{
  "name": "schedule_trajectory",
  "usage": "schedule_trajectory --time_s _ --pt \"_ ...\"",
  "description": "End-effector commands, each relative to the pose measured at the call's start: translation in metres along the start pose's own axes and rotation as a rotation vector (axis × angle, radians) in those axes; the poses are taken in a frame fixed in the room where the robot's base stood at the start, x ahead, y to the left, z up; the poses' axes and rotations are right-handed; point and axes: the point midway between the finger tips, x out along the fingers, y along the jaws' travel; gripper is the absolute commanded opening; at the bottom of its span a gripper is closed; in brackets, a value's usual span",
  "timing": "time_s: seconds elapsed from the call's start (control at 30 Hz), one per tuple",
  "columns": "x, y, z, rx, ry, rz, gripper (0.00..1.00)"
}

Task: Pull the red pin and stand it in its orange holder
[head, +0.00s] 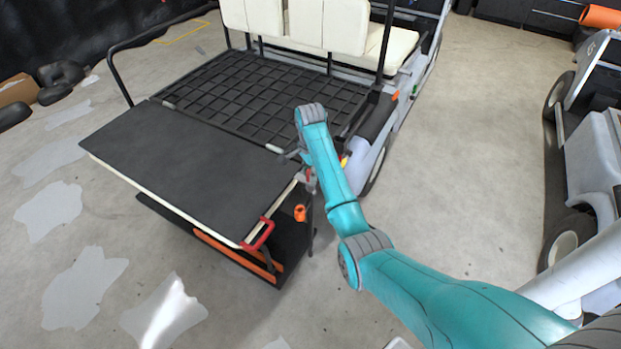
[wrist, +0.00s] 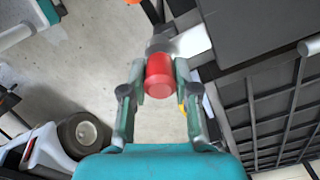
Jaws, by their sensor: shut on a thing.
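The red pin (wrist: 160,76) shows end-on between the two fingers of my gripper (wrist: 158,80) in the wrist view. The fingers are shut on it from both sides. Just beyond it is a dark grey bracket with a pale bar; I cannot tell whether the pin still sits in it. In the head view a bit of red (head: 308,175) shows beside my arm at the deck's corner, where the fingers are mostly hidden. The orange holder (head: 300,213) is a small cup just below that corner. A sliver of orange (wrist: 132,2) shows at the wrist view's top edge.
The cart's flat dark deck (head: 180,155) lies left of my arm, with a red handle (head: 258,235) at its front corner. A black grid panel (head: 265,100) and cream seats (head: 300,25) are behind. Another vehicle (head: 590,160) stands right, across open floor.

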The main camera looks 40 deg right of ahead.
Motion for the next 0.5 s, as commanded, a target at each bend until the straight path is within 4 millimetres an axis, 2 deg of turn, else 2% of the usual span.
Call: schedule_trajectory --time_s 0.5 --pt "-0.018 0.000 0.000 0.000 0.000 -0.001 0.00"
